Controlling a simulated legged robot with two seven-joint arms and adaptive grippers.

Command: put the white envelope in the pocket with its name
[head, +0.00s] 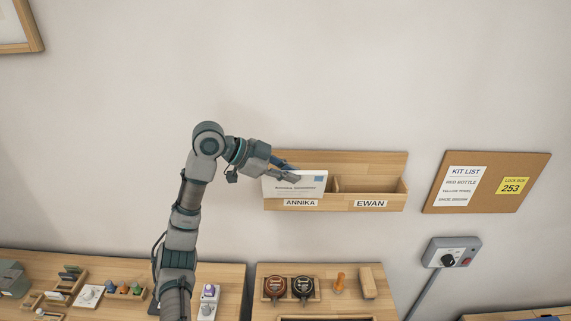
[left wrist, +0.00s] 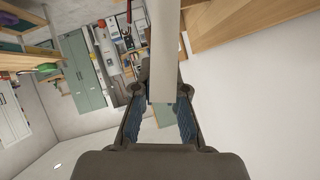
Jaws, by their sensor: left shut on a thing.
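My left gripper (head: 290,176) is shut on the white envelope (head: 305,187) near its upper edge. The EWAN label (head: 370,203) marks the right pocket. In the left wrist view the envelope (left wrist: 165,45) shows edge-on between the fingers (left wrist: 160,122). My right gripper is not in view.
A corkboard (head: 437,193) with a kit list and yellow note hangs to the right. A grey switch box (head: 451,252) is below it. Wooden worktops (head: 230,280) with small items, including two dark round-topped objects (head: 289,288), stand below. The wall above the holder is clear.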

